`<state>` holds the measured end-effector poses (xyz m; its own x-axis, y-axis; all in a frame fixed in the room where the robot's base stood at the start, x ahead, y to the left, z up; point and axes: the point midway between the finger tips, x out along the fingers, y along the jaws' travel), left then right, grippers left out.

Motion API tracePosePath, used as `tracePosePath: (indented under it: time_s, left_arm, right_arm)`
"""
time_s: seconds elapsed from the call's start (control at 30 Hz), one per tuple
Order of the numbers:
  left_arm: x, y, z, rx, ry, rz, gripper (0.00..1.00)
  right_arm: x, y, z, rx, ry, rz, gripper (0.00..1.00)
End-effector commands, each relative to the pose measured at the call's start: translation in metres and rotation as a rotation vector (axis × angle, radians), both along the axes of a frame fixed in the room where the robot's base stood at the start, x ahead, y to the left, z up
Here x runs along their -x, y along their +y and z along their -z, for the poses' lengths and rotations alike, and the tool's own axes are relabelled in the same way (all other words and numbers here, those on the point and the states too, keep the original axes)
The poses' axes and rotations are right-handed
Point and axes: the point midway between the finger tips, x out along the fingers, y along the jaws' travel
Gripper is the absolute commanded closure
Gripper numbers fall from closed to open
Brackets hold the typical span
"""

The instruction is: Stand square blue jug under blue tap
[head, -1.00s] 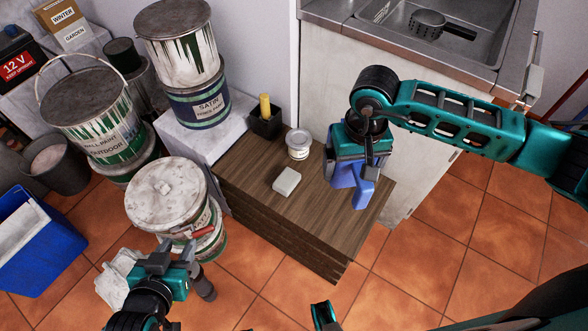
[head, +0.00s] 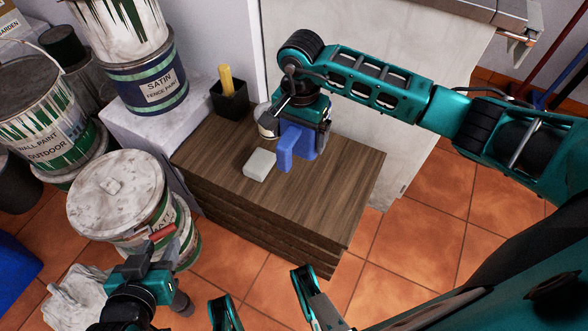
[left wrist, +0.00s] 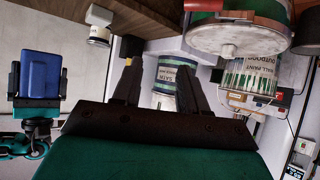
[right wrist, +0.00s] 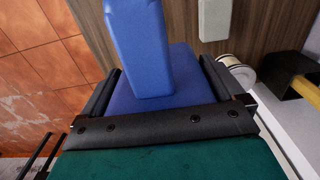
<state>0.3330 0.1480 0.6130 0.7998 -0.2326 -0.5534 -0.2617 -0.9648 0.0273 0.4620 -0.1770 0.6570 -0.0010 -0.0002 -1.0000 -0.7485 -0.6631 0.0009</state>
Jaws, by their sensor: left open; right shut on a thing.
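The square blue jug (head: 298,142) is held in my right gripper (head: 304,118) over the wooden stack (head: 325,185), close beside a pale block (head: 260,164). Whether it touches the wood I cannot tell. In the right wrist view the jug (right wrist: 138,45) sits between the two fingers, its handle part towards the camera. It also shows in the left wrist view (left wrist: 40,74). My left gripper (head: 158,262) is open and empty beside the paint tins; its parted fingers show in the left wrist view (left wrist: 160,85). No blue tap is visible.
Paint tins stand at the left, including a white-lidded one (head: 116,195) near my left gripper. A black pot with a yellow handle (head: 229,98) and a partly hidden small tub (head: 267,122) stand at the back. The counter edge (head: 455,8) is at the top. The stack's right part is clear.

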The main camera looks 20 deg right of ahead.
Motion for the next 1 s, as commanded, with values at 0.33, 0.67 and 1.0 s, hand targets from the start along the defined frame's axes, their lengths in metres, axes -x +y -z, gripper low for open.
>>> tracePosePath:
  time_s: [0.33, 0.67, 1.0]
  left_arm:
    - [0.000, -0.008, 0.015, 0.016, 0.014, 0.008, 0.57]
    - [-0.002, -0.014, 0.016, 0.030, 0.008, 0.012, 0.57]
    - [-0.004, -0.015, 0.018, 0.031, 0.008, 0.017, 0.57]
  right_arm:
    - [0.001, 0.001, 0.088, -0.001, 0.001, -0.002, 0.41]
    - [0.001, 0.001, 0.117, -0.001, 0.001, -0.003, 0.41]
    - [0.000, 0.000, 0.143, -0.001, -0.002, -0.003, 0.41]
